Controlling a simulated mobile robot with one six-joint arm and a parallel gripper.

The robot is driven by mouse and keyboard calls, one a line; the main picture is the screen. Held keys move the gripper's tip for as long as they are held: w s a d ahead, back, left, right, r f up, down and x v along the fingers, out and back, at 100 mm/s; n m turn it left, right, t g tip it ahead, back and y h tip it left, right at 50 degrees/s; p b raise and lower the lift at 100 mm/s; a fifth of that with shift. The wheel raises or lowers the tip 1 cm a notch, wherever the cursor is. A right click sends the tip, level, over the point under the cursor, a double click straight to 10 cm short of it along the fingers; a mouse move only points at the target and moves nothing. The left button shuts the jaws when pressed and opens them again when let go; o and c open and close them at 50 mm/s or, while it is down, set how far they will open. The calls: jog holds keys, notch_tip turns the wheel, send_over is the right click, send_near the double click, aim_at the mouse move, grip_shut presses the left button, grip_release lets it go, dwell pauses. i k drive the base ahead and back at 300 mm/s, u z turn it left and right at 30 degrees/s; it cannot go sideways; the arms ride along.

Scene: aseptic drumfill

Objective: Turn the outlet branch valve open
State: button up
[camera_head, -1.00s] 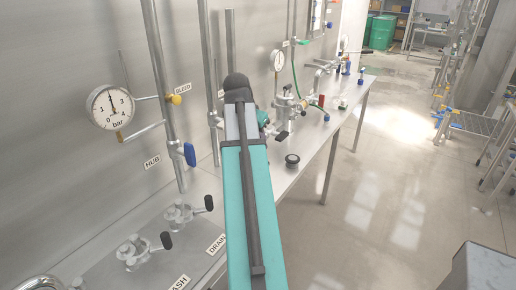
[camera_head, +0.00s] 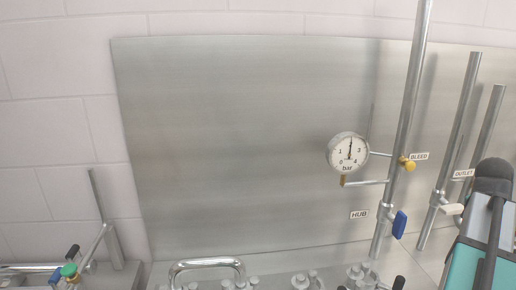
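The OUTLET label (camera_head: 463,173) is at the right, beside a vertical steel pipe. Below it, a valve with a pale lever handle (camera_head: 452,209) sits on that pipe. The lever points right, roughly across the pipe, and its right end is close to my arm in the picture. My teal and dark arm link fills the lower right corner. My gripper is not in view, so its state and distance from the valve do not show.
Left of the outlet pipe, another pipe carries a blue valve handle (camera_head: 399,224), a yellow BLEED knob (camera_head: 408,164) and a pressure gauge (camera_head: 347,152). A HUB label (camera_head: 359,214) is on the panel. A curved steel handle (camera_head: 207,265) and several fittings stand along the bottom.

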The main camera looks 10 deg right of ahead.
aim_at(450, 209)
jog(key=k, duration=0.95)
